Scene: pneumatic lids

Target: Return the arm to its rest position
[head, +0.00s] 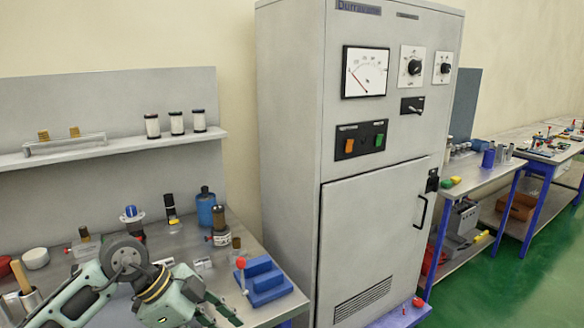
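My pale green and grey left arm reaches in from the lower left, over the left workbench (262,312). My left gripper (222,315) is low in the view, with its dark fingers pointing down and right. The fingers look spread apart and nothing shows between them. The gripper is just left of a blue stepped block (264,281) and appears apart from it. My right arm and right gripper are not in view.
A red-tipped lever (241,263) stands beside the blue block. Blue bottle (206,208), small valves and fittings crowd the bench behind my arm. A tall grey cabinet (290,150) stands right of the bench. Green floor (500,280) is clear at the right.

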